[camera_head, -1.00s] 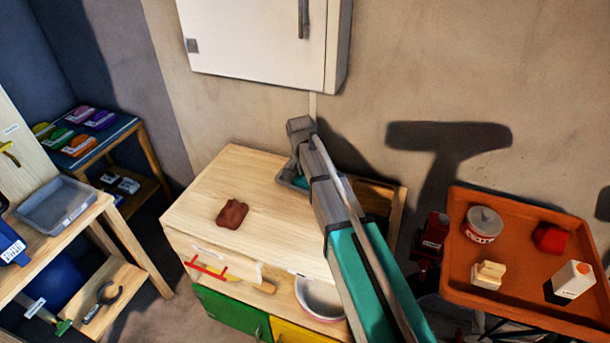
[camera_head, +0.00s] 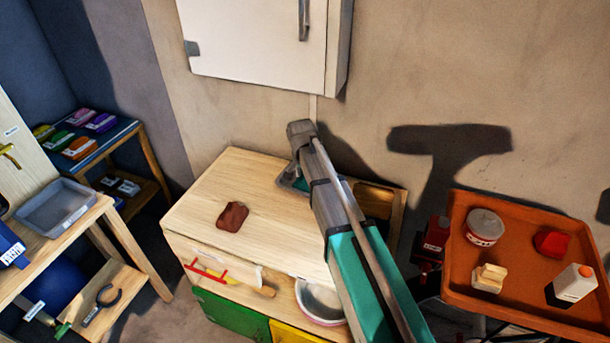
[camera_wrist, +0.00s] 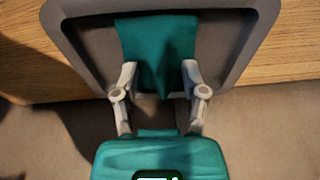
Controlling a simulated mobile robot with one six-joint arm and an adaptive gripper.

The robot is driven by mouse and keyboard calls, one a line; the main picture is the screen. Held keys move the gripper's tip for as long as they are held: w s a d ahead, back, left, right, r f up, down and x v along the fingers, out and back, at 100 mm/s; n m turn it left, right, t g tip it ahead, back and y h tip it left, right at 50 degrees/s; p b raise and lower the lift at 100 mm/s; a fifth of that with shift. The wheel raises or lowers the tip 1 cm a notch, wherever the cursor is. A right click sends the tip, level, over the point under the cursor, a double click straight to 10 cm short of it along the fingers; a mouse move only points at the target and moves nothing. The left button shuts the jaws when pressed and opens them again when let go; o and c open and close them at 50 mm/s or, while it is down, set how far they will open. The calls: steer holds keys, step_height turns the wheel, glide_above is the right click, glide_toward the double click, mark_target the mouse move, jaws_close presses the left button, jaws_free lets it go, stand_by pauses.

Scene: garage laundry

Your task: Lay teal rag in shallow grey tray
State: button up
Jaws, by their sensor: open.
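The teal rag (camera_wrist: 157,45) lies in the shallow grey tray (camera_wrist: 85,45) in the wrist view, draped across its floor and reaching over the rim towards my gripper. My gripper (camera_wrist: 160,72) is open, with one finger at each side of the rag's near end. I cannot tell whether the fingers touch the cloth. In the head view, my arm hides most of this tray (camera_head: 288,181), which sits at the back right of the wooden cabinet top (camera_head: 245,182). A bit of teal shows beside my arm there.
A brown-red lump (camera_head: 232,216) lies on the cabinet top. Another grey tray (camera_head: 57,207) stands on the left shelf unit. An orange tray (camera_head: 515,310) at right holds a tin, a carton and other items. A white wall cabinet (camera_head: 262,45) hangs above.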

mark_target(303, 183)
steer(key=shift+r, duration=0.1)
step_height(303, 183, up, 12)
steer(key=s+p, duration=0.1)
steer(key=p, duration=1.1)
steer(key=shift+s+a, duration=0.3)
steer(key=shift+a, duration=0.1)
steer(key=shift+s, duration=0.15)
stand_by(0.6)
